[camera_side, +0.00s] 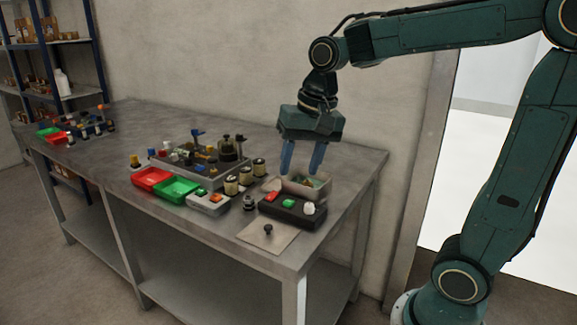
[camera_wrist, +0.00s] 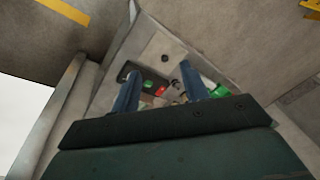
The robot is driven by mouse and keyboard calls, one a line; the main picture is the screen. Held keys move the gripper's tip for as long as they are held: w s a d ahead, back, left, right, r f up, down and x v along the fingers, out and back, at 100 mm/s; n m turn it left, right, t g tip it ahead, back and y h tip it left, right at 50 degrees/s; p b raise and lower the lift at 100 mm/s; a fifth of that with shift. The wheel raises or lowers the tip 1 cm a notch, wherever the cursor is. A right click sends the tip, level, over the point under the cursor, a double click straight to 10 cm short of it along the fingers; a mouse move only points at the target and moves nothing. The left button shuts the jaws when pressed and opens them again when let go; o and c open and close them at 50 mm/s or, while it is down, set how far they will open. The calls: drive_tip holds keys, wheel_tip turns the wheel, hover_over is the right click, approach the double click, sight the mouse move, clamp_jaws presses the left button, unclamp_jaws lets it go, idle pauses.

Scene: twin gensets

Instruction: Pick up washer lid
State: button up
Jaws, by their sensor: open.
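A flat, light-coloured square plate with a dark knob, which looks like the washer lid (camera_side: 268,236), lies on the table near its front right corner. In the wrist view the lid (camera_wrist: 158,46) lies beyond the fingertips. My gripper (camera_side: 301,172) is open and points down, with nothing seen between its blue fingers. It is above a small open box (camera_side: 292,187) with green items inside, behind the lid and apart from it. In the wrist view my gripper (camera_wrist: 160,92) shows its two fingers spread.
A black button box (camera_side: 291,210) with red, green and white buttons stands between the open box and the lid. Red (camera_side: 152,179) and green (camera_side: 177,189) trays and a grey tray of parts (camera_side: 200,165) stand to the left.

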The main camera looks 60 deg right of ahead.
drive_tip(key=w+d+f+m+g, duration=0.1)
drive_tip(key=w+d+f+m, duration=0.2)
drive_tip(key=w, duration=0.3)
drive_tip(key=w+d+f+m+g+y, duration=0.1)
drive_tip(key=w+d+f+m, duration=0.2)
drive_tip(key=w+f+m, duration=0.1)
drive_tip(key=shift+w+d+f+m+g, duration=0.4)
drive_tip(key=shift+w+f, duration=0.1)
drive_tip(key=shift+w, duration=0.6)
drive_tip(key=shift+f, duration=0.15)
hover_over(268, 226)
drive_tip(key=d, duration=0.1)
drive_tip(key=shift+w+f, duration=0.1)
drive_tip(key=shift+f, duration=4)
drive_tip(key=shift+a+f, duration=0.15)
drive_tip(key=shift+f, duration=1.15)
drive_tip(key=shift+a+f, duration=0.15)
drive_tip(key=shift+f, duration=1.15)
